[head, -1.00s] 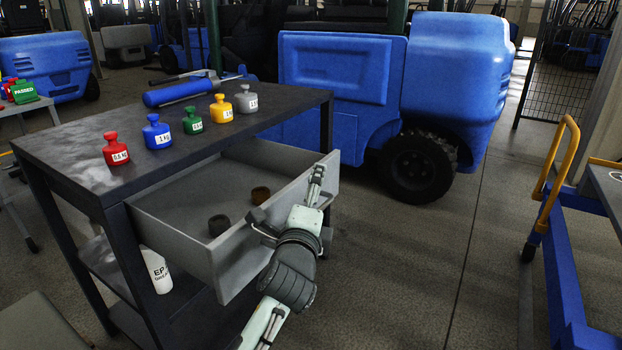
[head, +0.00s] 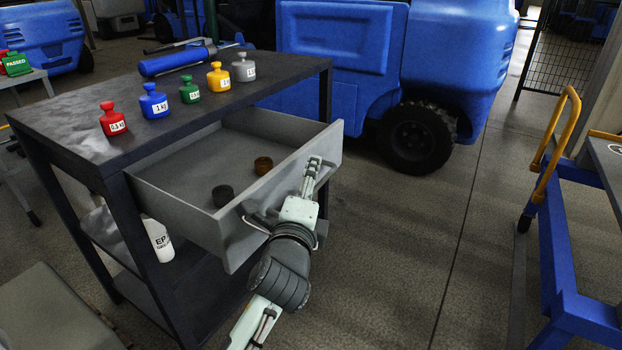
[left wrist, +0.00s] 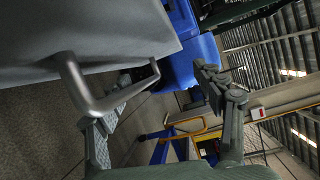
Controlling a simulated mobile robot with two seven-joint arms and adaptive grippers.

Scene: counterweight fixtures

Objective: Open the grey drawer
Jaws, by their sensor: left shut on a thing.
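The grey drawer (head: 186,207) stands pulled out of the dark workbench, and its inside shows in the head view. Two small dark round pieces, one black (head: 223,195) and one brown (head: 263,165), lie in it. My left gripper (head: 283,190) is at the outer face of the drawer front, shut on the bar handle. The left wrist view shows the metal handle (left wrist: 110,101) on the drawer front, with one finger of the left gripper (left wrist: 160,108) close to it. The exact contact is hard to see. My right gripper is not in view.
Several coloured weights, including a red one (head: 112,119) and a blue one (head: 154,101), stand on the workbench top (head: 75,130). A white bottle (head: 158,240) is on the shelf below. A blue forklift (head: 440,60) stands behind. A blue cart (head: 560,240) is at right. Floor between is clear.

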